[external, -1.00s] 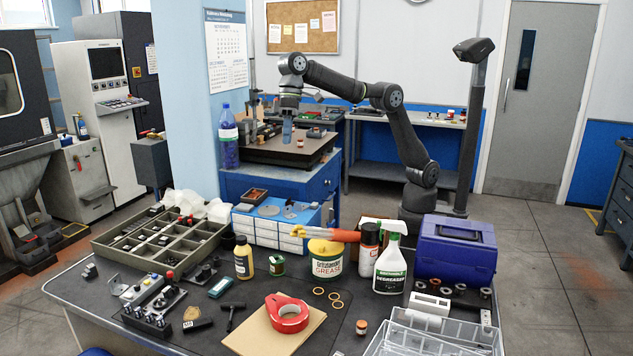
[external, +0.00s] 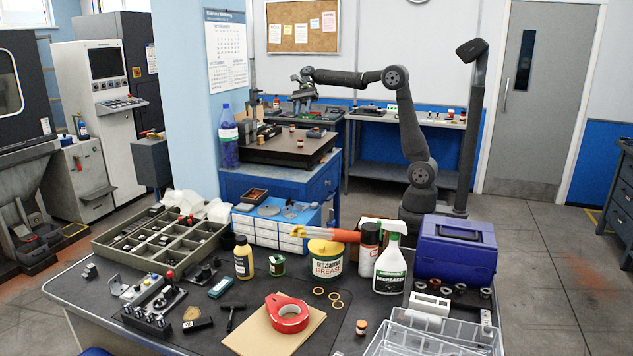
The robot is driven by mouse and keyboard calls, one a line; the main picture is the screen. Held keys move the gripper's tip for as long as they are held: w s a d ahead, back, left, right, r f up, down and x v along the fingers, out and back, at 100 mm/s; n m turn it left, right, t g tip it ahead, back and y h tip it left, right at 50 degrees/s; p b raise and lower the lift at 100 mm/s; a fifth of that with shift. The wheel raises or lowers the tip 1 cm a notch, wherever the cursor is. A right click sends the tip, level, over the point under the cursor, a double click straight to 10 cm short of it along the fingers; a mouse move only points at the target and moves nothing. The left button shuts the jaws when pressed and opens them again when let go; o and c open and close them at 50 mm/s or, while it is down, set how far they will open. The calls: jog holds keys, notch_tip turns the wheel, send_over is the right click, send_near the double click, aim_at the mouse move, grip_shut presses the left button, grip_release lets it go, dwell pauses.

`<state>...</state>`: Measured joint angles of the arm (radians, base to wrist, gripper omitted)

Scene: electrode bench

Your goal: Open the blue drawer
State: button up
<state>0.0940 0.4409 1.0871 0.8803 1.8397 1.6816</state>
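The blue drawer (external: 325,184) is in the right-hand face of the blue cabinet (external: 245,187) under the dark surface plate. Its front looks flush with the cabinet, so it appears shut; a small dark handle shows on it. My gripper (external: 302,108) is high above the back part of the plate, well above the drawer and apart from it. It points downward. It is small and dark against the back bench, and I cannot tell whether its fingers are open or shut.
The surface plate (external: 270,152) carries small bottles and parts, with a tall blue bottle (external: 228,138) at its left. A crowded bench (external: 245,340) fills the foreground. Free floor (external: 370,205) lies right of the cabinet.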

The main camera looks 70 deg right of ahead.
jog(key=s+d+r+m+t+y, duration=0.1)
jog(key=s+d+r+m+t, duration=0.1)
jog(key=s+d+m+t, duration=0.55)
jog(key=s+d+r+m+t+y, duration=0.1)
jog(key=s+d+m+t+y, duration=0.3)
jog(key=d+m, duration=0.8)
jog(key=s+d+r+m+t+h, duration=0.15)
jog(key=s+d+m+t, duration=0.55)
jog(key=d, duration=0.7)
notch_tip(320, 180, down, 56)
jog(key=n+g, duration=0.2)
jog(key=g, duration=0.1)
jog(key=shift+t, duration=0.25)
jog(key=x, duration=1.7)
jog(key=shift+s+a+r, duration=0.3)
jog(key=shift+r, duration=0.1)
grip_shut()
